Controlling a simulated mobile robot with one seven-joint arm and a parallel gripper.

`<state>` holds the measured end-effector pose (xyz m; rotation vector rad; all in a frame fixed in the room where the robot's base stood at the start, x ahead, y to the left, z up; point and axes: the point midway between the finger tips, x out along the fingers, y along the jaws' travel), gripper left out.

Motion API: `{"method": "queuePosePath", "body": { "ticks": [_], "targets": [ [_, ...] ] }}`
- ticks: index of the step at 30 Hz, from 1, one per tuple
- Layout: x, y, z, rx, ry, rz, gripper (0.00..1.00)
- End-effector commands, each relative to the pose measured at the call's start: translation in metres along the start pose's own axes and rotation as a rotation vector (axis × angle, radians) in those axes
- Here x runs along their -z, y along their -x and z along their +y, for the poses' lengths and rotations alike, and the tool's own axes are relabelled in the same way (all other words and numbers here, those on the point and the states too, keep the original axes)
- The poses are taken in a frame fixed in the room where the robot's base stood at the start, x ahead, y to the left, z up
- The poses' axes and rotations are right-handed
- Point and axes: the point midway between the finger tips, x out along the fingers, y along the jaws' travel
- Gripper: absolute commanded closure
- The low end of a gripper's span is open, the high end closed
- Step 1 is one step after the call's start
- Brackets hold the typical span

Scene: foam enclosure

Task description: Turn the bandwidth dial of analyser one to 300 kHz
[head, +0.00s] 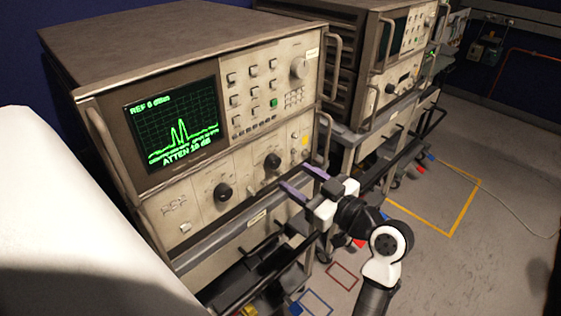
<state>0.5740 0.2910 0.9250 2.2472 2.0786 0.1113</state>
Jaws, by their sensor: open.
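The nearer analyser (180,75) has a lit green-trace screen (172,122) reading "REF 0 dBm" and "ATTEN 10 dB". Its lower panel carries two black dials, a left one (223,193) and a right one (272,161). Their scale marks are too small to read, so I cannot tell which is the bandwidth dial or where it points. The label that might number this analyser is also unreadable. My gripper (295,175) is open and empty, its two purplish fingers pointing at the lower panel, just right of and below the right dial. It appears apart from that dial.
A second analyser (373,60) stands behind to the right on its own cart. A metal handle (327,137) juts out right of the lower panel. Cart rails (250,275) lie below my gripper. Grey floor with a yellow outline (462,208) is open at right.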

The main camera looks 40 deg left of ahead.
Motion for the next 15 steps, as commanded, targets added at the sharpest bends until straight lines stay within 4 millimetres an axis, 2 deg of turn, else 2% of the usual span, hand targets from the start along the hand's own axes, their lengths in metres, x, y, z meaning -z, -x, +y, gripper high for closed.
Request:
{"method": "queuePosePath", "body": {
  "ticks": [1,6,10,15],
  "targets": [
    [0.003,-0.012,-0.002,0.006,-0.001,-0.001,0.48],
    [0.002,-0.042,-0.001,0.004,0.001,0.000,0.48],
    [0.002,-0.056,0.000,0.001,0.000,0.000,0.48],
    [0.000,-0.063,0.000,-0.001,0.001,-0.001,0.48]
  ]
}}
